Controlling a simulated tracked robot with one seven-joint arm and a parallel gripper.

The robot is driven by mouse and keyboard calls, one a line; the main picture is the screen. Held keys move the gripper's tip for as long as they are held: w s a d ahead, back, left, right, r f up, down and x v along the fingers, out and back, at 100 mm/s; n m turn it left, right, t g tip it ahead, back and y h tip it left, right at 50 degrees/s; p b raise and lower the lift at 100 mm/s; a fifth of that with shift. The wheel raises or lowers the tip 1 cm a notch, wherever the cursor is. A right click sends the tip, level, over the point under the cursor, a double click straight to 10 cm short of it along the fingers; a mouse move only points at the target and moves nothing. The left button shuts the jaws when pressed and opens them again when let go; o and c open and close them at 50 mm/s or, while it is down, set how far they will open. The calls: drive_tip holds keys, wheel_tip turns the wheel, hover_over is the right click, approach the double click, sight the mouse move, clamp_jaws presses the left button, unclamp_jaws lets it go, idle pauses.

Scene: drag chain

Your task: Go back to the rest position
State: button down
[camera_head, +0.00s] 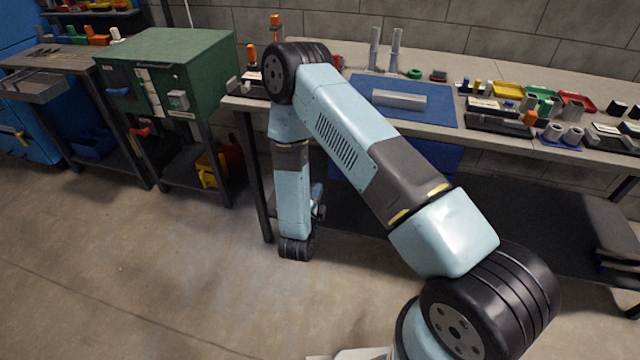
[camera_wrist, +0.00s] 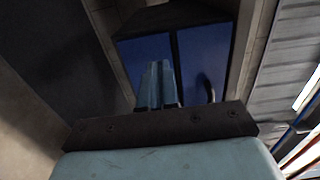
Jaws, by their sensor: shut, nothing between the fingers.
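My gripper shows in the wrist view (camera_wrist: 157,68) as two pale blue-grey fingers side by side, shut with nothing between them. In the head view my arm rises from the lower right, bends at a high elbow in front of the workbench (camera_head: 455,122), and hangs down to a wrist near the bench's left front leg. The gripper itself is mostly hidden behind the forearm there. In the wrist view, blue panels (camera_wrist: 204,62) lie beyond the fingers, apart from them as far as I can tell.
On the workbench lie a blue mat (camera_head: 440,112) with a grey bar (camera_head: 399,99), two upright metal cylinders, and several small parts and trays on the right. A green cabinet (camera_head: 165,75) stands left of the bench. The floor (camera_head: 150,260) at front left is clear.

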drive_tip(key=w+r+n+g+y, duration=0.2)
drive_tip(key=w+r, duration=0.3)
drive_tip(key=r, duration=0.3)
drive_tip(key=w+r+n+g+y, duration=0.1)
drive_tip(key=w+r+n+y, duration=0.1)
drive_tip(key=w+r, duration=0.45)
drive_tip(key=s+d+r+n+g+y, duration=0.2)
drive_tip(key=s+r+n, duration=0.1)
drive_tip(key=r, duration=0.6)
drive_tip(key=s+d+r+n+g+y, duration=0.1)
drive_tip(key=s+d+r+n, duration=0.15)
drive_tip(key=r, duration=0.65)
drive_tip(key=s+d+r+n+g, duration=0.3)
drive_tip(key=s+d+r+n, duration=0.4)
drive_tip(key=s+r, duration=0.5)
drive_tip(key=s+d+r+n+g, duration=0.1)
drive_tip(key=s+d, duration=0.2)
drive_tip(key=s, duration=0.4)
drive_tip(key=s+d+r+n+h, duration=0.1)
drive_tip(key=s+d+n, duration=0.1)
drive_tip(key=s, duration=0.5)
drive_tip(key=s+d+r+n+g, duration=0.1)
drive_tip(key=s+d+n, duration=0.1)
drive_tip(key=s+d, duration=0.2)
drive_tip(key=s, duration=0.2)
drive_tip(key=shift+s+g, duration=0.3)
drive_tip(key=shift+s, duration=0.1)
